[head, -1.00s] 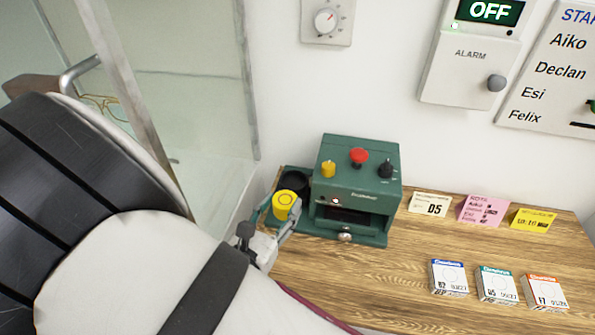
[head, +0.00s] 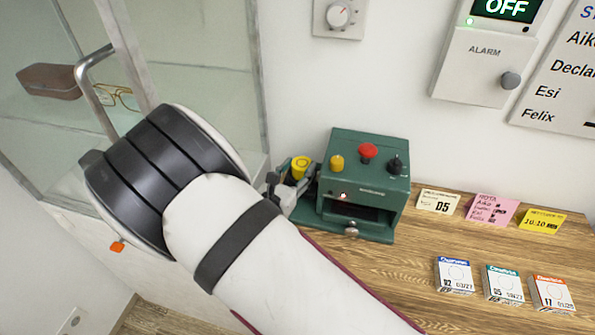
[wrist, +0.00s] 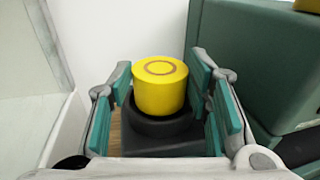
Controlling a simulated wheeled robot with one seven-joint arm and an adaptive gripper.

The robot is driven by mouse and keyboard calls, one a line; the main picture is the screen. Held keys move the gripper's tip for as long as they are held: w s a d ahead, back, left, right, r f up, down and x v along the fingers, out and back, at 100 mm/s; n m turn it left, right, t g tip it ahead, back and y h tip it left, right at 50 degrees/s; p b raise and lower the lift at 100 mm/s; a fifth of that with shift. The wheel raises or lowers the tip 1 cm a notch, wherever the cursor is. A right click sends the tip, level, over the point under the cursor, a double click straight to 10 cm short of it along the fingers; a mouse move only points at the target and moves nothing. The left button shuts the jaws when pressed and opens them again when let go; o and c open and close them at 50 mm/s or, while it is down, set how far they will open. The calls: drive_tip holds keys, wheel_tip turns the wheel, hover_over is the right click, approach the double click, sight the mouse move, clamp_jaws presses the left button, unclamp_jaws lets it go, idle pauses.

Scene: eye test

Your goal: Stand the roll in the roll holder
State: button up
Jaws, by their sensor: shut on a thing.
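The yellow roll (wrist: 160,92) is upright between the two teal-padded fingers of my gripper (wrist: 163,90) in the wrist view. My gripper is shut on it. The roll's lower end shows at the round black roll holder (wrist: 160,128), inside the outline of its rim. I cannot tell whether it rests on the bottom. In the head view the roll (head: 301,166) is left of the green machine, and my gripper (head: 296,186) reaches it from the front left. The holder is mostly hidden there.
The green machine (head: 365,175) with its knobs and red button stands close on the right of my gripper. A glass cabinet (head: 205,70) and the white wall are on the left and behind. Small boxes (head: 503,283) and cards (head: 490,211) lie on the right of the wooden top.

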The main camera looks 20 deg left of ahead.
drive_tip(key=shift+f, duration=0.35)
drive_tip(key=shift+f, duration=0.15)
drive_tip(key=o, duration=1.2)
drive_tip(key=shift+c, duration=0.2)
drive_tip(key=s, duration=0.4)
drive_tip(key=s+a, duration=0.1)
drive_tip(key=s, duration=0.3)
drive_tip(key=s+r, duration=0.1)
drive_tip(key=s, duration=0.2)
drive_tip(key=shift+s+a, duration=0.35)
drive_tip(key=shift+s, duration=0.05)
drive_tip(key=shift+f, duration=0.1)
